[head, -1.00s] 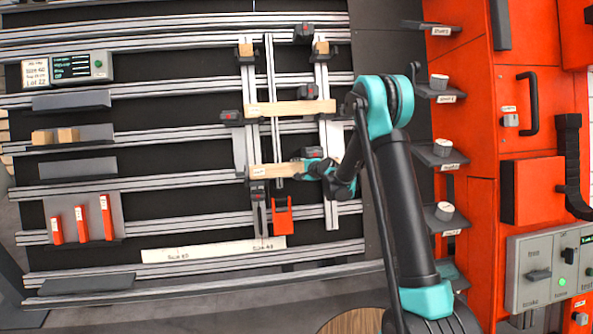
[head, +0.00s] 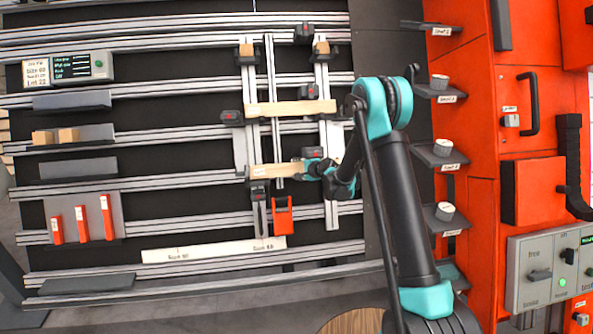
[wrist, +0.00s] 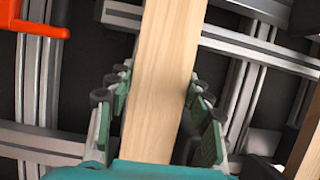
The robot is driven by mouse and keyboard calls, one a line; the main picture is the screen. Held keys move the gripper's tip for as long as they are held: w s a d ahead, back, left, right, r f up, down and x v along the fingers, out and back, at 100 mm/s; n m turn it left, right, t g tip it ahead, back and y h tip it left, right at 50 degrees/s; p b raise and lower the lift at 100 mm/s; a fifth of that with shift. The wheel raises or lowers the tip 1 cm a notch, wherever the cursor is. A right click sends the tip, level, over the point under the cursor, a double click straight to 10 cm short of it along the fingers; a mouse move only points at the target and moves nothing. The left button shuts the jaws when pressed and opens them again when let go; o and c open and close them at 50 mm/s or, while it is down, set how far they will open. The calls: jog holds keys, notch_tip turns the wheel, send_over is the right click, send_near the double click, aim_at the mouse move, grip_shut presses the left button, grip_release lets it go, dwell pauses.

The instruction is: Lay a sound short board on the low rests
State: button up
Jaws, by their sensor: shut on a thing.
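A short pale wooden board (head: 277,169) lies level across the lower part of the two upright grey rails. In the wrist view the board (wrist: 166,60) runs lengthwise between my green-padded fingers. My gripper (head: 314,170) is shut on it near its right end; the fingers also show in the wrist view (wrist: 160,105). A dark clamp (head: 258,187) is just below the board's left end, and another dark block (head: 311,152) is above its right end. I cannot tell whether the board touches its supports.
Another wooden board (head: 291,108) spans the rails above. Small wood blocks (head: 68,135) sit on a left shelf. A red bracket (head: 282,214) hangs below the held board. A long white labelled strip (head: 210,251) is lower down. Orange cabinets (head: 540,90) stand at right.

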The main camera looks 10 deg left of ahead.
jog(key=shift+s+f, duration=0.1)
jog(key=shift+f, duration=0.15)
dwell(0.6)
jog(key=o, duration=1.4)
jog(key=v, duration=1.2)
jog(key=shift+s+d, duration=0.1)
jog(key=s+d+r+n+g+h, duration=0.1)
jog(key=s+d+r+n+h, duration=0.15)
jog(key=s+d, duration=0.5)
jog(key=s+d+r+n+g+h, duration=0.1)
jog(key=s+d+n, duration=0.3)
jog(key=s, duration=0.6)
jog(key=s+d+f+n+g+h, duration=0.1)
jog(key=s+d, duration=0.3)
jog(key=s, duration=0.3)
jog(key=s+d+f+n+g+h, duration=0.1)
jog(key=s+d, duration=0.3)
jog(key=s, duration=0.4)
jog(key=s+d+f+n+g+h, duration=0.1)
jog(key=s+d+f+n+h, duration=0.1)
jog(key=s+d, duration=0.3)
jog(key=shift+s+d+n+h, duration=0.1)
jog(key=shift+s+n+h, duration=0.5)
jog(key=shift+s, duration=0.85)
